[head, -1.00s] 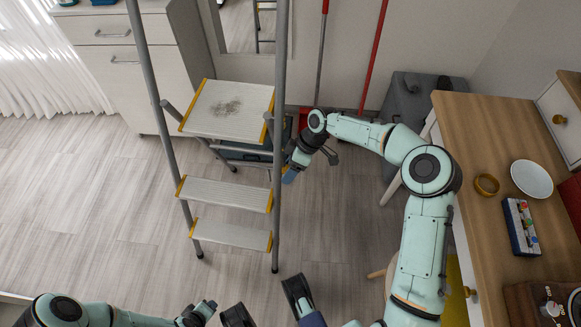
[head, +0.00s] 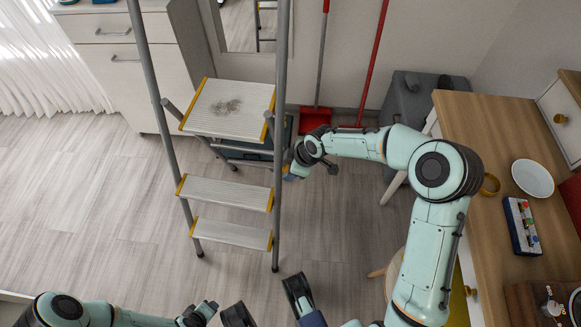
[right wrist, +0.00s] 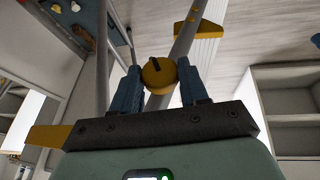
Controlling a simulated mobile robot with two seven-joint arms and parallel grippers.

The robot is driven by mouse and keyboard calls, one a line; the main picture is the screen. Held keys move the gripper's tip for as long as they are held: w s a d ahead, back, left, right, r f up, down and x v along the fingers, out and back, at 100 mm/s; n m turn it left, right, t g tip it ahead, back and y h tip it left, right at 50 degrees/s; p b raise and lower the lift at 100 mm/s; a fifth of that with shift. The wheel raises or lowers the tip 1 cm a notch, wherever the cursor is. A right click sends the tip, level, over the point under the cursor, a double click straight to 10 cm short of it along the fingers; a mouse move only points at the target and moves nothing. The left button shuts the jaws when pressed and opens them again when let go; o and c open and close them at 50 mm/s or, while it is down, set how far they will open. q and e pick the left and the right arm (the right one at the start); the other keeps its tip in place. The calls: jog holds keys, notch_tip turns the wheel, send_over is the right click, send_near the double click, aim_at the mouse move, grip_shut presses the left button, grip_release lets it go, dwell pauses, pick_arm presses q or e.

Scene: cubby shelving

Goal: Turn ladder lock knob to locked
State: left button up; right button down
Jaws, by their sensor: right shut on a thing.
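A round yellow knob (right wrist: 158,73) with a dark mark on its face shows in the right wrist view, in front of a grey ladder rail. My right gripper (right wrist: 161,84) has its two blue fingers on either side of the knob and is shut on it. In the head view the right gripper (head: 291,175) is at the right rail of the stepladder (head: 230,109), just below its top platform; the knob is hidden there. My left gripper (head: 267,302) is at the bottom edge, its dark-tipped fingers apart and nothing between them.
A wooden desk (head: 485,130) with a white bowl (head: 532,178) is on the right. A white dresser (head: 125,75) is at the back left. The floor left of the ladder is clear.

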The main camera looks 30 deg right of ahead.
dwell(0.3)
jog(key=c, duration=0.6)
grip_release()
pick_arm(q)
jog(key=s+d+r+g+h+p, duration=0.1)
jog(key=s+d+r+g+p, duration=0.1)
jog(key=s+d+r+p, duration=0.2)
jog(key=s+r+p, duration=0.2)
jog(key=s, duration=0.1)
jog(key=shift+s+r+m, duration=0.2)
jog(key=shift+r+m, duration=0.1)
jog(key=shift+r, duration=0.05)
pick_arm(e)
jog(key=v, duration=1.3)
jog(key=shift+r, duration=0.15)
pick_arm(q)
jog(key=shift+d, duration=0.1)
pick_arm(e)
jog(key=shift+s+d, duration=0.1)
jog(key=shift+s, duration=0.05)
